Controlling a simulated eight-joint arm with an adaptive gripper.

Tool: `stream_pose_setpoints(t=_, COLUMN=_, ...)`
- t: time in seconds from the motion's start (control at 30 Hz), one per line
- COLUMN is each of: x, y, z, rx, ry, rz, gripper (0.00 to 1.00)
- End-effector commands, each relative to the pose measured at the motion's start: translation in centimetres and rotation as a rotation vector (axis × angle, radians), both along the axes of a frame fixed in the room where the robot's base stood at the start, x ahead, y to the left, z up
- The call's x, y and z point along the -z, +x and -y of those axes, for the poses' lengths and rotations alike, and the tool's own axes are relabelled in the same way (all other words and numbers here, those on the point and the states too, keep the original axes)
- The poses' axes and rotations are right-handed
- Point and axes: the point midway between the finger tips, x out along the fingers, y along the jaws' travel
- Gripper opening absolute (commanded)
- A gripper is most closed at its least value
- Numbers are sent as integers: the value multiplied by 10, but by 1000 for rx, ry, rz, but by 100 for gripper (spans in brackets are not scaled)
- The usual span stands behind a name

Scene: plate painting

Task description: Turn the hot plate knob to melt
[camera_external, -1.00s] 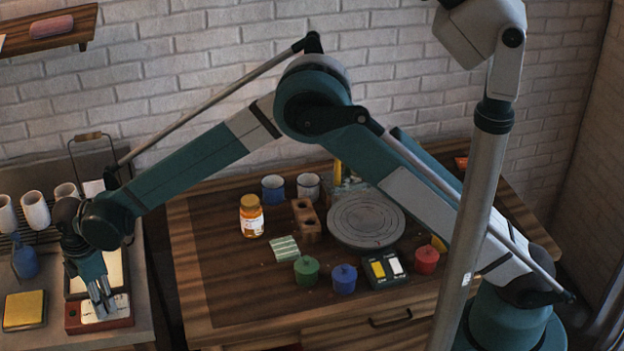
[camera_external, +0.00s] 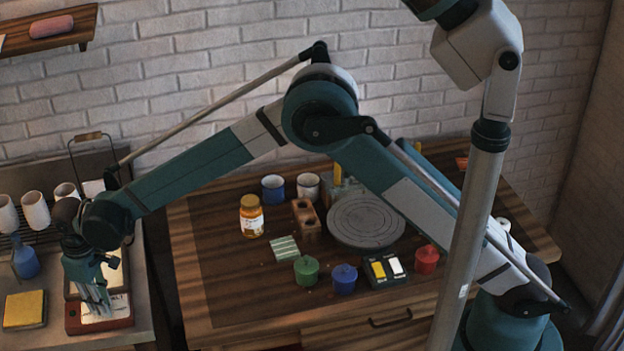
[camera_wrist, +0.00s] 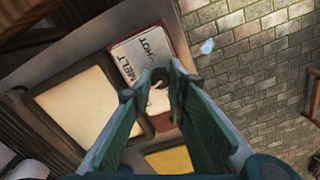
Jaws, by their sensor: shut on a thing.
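The hot plate (camera_external: 72,318) is a dark red box with a pale top plate, on the counter at the lower left in the external view. Its white front panel (camera_wrist: 128,45) carries the words MELT and HOT in the wrist view. The dark knob (camera_wrist: 159,77) shows on this panel between my fingertips, partly hidden by them. My gripper (camera_external: 97,304) points down over the panel. In the wrist view my gripper (camera_wrist: 160,82) is shut on the knob. The fingers hide where the knob points.
A yellow sponge-like block (camera_external: 24,310) and a blue bottle (camera_external: 25,262) stand left of the hot plate. The wooden table (camera_external: 215,305) on the right holds jars, lidded pots and a round turntable (camera_external: 366,220).

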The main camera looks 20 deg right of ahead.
Motion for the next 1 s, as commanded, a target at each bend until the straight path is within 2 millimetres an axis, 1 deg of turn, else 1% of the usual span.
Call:
stream_pose_setpoints(t=0.7, x=0, y=0, z=-2, rx=659, ry=3, rz=-1, gripper=4)
stream_pose_setpoints(t=1.0, x=-1, y=0, z=-2, rx=823, ry=3, rz=-1, gripper=4)
